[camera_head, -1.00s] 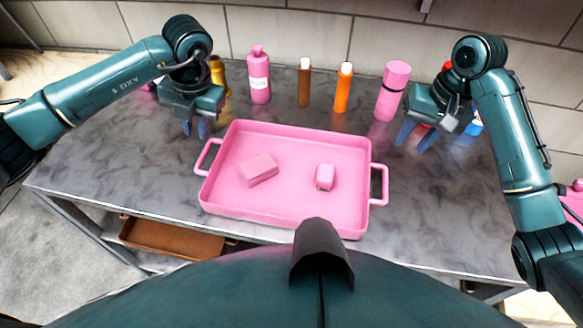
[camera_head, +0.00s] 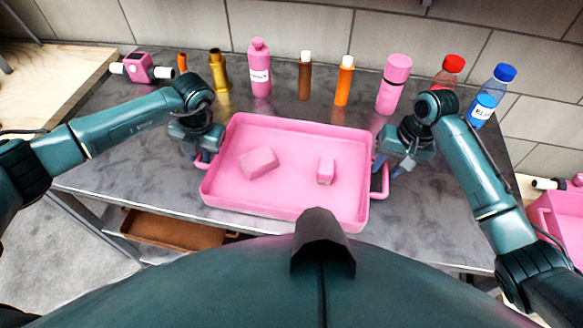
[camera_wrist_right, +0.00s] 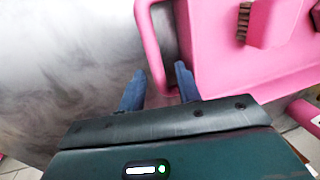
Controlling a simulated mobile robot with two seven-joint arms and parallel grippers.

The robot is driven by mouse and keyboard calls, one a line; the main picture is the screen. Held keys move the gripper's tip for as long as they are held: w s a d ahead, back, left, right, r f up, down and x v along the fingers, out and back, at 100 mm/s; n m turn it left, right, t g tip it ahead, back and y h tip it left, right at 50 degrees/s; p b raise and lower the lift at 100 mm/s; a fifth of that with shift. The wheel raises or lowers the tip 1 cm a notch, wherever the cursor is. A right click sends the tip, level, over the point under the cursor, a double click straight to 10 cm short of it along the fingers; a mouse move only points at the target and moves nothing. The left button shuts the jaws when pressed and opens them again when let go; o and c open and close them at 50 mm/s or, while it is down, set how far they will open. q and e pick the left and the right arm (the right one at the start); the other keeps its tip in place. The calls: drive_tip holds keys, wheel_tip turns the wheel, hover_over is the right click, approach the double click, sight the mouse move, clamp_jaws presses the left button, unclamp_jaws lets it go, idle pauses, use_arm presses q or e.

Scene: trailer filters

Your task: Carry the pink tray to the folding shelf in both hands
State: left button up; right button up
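The pink tray (camera_head: 285,205) lies on the grey table, with a pink block (camera_head: 259,162) and a smaller pink piece (camera_head: 326,171) in it. My left gripper (camera_head: 204,160) is at the tray's left handle; its fingers are mostly hidden, so I cannot tell whether they are open. My right gripper (camera_head: 391,166) is at the right handle (camera_head: 385,180). In the right wrist view, the fingers of my right gripper (camera_wrist_right: 160,87) are apart, with the handle bar (camera_wrist_right: 151,45) between them, not clamped. I cannot identify a folding shelf.
Behind the tray stand a pink bottle (camera_head: 260,68), a brown bottle (camera_head: 304,76), an orange bottle (camera_head: 344,82), a pink flask (camera_head: 394,84), and red-capped (camera_head: 449,71) and blue-capped (camera_head: 490,97) bottles. A brown tray (camera_head: 172,231) is below the table. A pink container (camera_head: 560,222) is at right.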

use_arm(q)
drive_tip(key=shift+a+f, duration=0.1)
drive_tip(key=shift+f, duration=0.35)
use_arm(e)
drive_tip(key=shift+a+f, duration=0.1)
drive_tip(key=shift+f, duration=0.35)
use_arm(q)
clamp_jaws()
use_arm(e)
drive_tip(key=c, duration=0.4)
clamp_jaws()
use_arm(q)
drive_tip(key=shift+r, duration=0.1)
